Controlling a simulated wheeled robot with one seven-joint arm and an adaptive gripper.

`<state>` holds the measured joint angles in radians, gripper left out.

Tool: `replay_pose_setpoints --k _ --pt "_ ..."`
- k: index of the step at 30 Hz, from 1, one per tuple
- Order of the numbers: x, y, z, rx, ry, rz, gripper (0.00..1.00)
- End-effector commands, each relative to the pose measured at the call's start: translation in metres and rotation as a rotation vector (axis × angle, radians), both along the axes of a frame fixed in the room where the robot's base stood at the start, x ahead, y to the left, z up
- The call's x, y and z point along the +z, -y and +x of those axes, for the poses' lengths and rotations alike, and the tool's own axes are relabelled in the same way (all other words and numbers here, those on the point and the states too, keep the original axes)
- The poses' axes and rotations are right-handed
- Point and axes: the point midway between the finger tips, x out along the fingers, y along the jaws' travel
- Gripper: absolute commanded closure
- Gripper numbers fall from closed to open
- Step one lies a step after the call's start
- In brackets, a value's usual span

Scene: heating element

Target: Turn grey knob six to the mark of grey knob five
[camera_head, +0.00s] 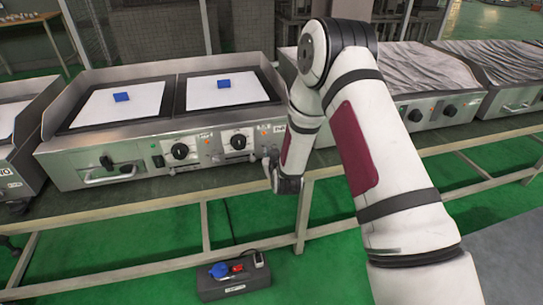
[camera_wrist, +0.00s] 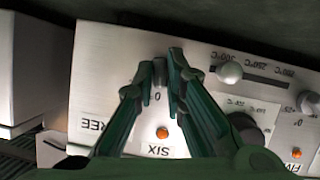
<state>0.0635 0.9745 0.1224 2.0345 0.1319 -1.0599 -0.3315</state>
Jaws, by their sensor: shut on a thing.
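In the wrist view the panel appears upside down, with the SIX label (camera_wrist: 155,150) and an orange light below my gripper (camera_wrist: 162,75). My gripper's green fingers are closed around grey knob six, which they mostly hide; its mark cannot be read. Grey knob five (camera_wrist: 308,102) shows at the right edge, above the FIVE orange light (camera_wrist: 297,154); its pointer is too small to read. In the head view my gripper (camera_head: 269,165) is at the right end of the front panel of the heating unit (camera_head: 80,176); knob six is hidden there.
A black dial (camera_wrist: 242,124) and a silver slider knob (camera_wrist: 229,73) sit right of the fingers. The unit stands on a metal-framed table (camera_head: 110,210). Blue blocks (camera_head: 121,97) lie on its white plates. A socket box (camera_head: 232,282) is on the green floor.

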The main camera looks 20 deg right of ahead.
Motion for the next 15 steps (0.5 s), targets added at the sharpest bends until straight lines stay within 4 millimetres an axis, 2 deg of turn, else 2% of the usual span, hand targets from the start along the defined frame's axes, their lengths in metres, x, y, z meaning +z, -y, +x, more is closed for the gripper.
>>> replay_pose_setpoints --k 15 --pt "-0.0024 -0.0067 0.0015 0.006 0.005 -0.48 1.0"
